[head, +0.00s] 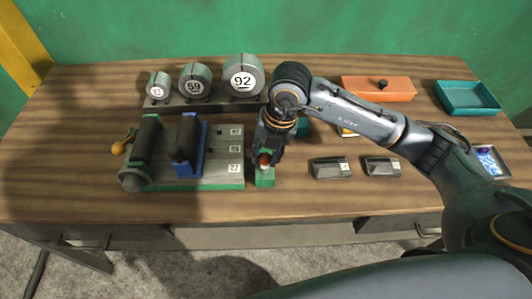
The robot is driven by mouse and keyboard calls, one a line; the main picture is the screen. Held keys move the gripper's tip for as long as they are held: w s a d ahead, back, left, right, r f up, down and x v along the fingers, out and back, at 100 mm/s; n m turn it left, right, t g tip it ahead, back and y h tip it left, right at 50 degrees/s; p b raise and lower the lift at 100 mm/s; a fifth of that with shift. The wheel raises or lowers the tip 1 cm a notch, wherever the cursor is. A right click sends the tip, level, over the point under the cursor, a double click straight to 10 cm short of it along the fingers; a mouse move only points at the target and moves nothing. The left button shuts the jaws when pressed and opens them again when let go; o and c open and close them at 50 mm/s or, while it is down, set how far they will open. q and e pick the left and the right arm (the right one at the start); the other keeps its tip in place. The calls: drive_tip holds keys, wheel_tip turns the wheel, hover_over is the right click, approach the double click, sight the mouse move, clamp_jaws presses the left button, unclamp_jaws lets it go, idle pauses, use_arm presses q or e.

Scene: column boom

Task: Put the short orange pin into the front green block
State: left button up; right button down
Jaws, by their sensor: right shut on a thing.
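My right gripper (267,153) points down over the front of the table, just right of the grey board with numbered labels. It is shut on the short orange pin (264,160), whose reddish top shows between the fingers. The front green block (265,179) stands directly below the gripper. The fingers hide the pin's lower end, so I cannot tell whether it is in the block or above it. My left gripper is not in view.
A grey board (210,182) with a blue piece (187,150) and a dark roller stands left. Numbered cylinders (243,78) stand behind. Two small grey blocks (331,168) lie right. An orange box (377,89) and a teal tray (467,98) are at the back right.

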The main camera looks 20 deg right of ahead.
drive_tip(key=c, duration=0.9)
unclamp_jaws()
drive_tip(key=shift+r, duration=0.1)
drive_tip(key=r, duration=0.4)
drive_tip(key=d+r, duration=0.1)
drive_tip(key=r, duration=0.2)
drive_tip(key=s+d+r, duration=0.1)
drive_tip(key=r, duration=0.3)
drive_tip(key=shift+r, duration=0.35)
